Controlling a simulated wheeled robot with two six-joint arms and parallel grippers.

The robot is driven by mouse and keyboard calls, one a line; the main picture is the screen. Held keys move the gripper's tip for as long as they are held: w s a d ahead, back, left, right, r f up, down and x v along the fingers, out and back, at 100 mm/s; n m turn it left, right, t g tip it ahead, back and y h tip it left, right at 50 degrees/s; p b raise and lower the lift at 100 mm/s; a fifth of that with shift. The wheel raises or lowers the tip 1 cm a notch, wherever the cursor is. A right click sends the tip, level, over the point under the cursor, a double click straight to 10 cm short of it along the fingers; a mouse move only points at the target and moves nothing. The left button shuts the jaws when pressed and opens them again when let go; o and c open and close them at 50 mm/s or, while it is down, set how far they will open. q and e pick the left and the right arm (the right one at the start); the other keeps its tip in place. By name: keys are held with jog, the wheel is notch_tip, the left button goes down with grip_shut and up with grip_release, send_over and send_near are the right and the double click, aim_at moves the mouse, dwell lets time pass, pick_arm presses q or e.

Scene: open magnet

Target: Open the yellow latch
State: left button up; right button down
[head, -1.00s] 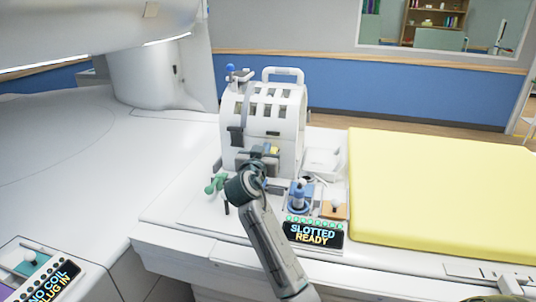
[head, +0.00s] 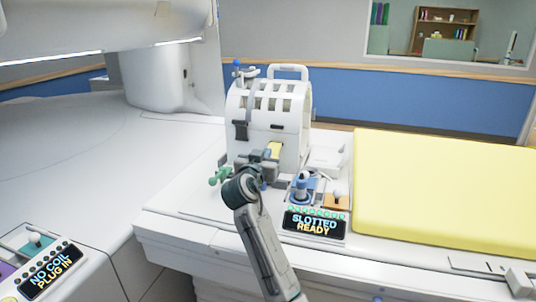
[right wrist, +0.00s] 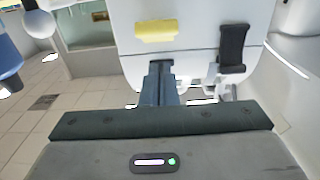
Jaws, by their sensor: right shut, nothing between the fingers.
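The yellow latch (head: 274,149) is on the front of the white, slotted, arched coil housing (head: 270,112). In the right wrist view the yellow latch (right wrist: 156,30) is a short horizontal bar on the white face, above my fingers. My right gripper (head: 262,157) is just below and left of the latch in the head view, partly hidden by its own wrist. In the right wrist view my right gripper (right wrist: 161,72) is shut and empty, with its tips below the latch. I see no grip on the latch. My left gripper is out of view.
A dark clip (right wrist: 233,48) is right of the latch in the wrist view. A green-handled part (head: 220,175), a blue plug (head: 302,187) and a display reading "SLOTTED READY" (head: 314,224) stand close by. A yellow pad (head: 440,195) lies to the right.

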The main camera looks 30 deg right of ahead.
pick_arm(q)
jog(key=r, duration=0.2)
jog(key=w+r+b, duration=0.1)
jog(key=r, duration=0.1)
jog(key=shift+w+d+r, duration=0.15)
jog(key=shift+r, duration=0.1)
pick_arm(e)
jog(key=v, duration=0.9)
jog(key=shift+d+r, duration=0.15)
jog(key=shift+s, duration=0.15)
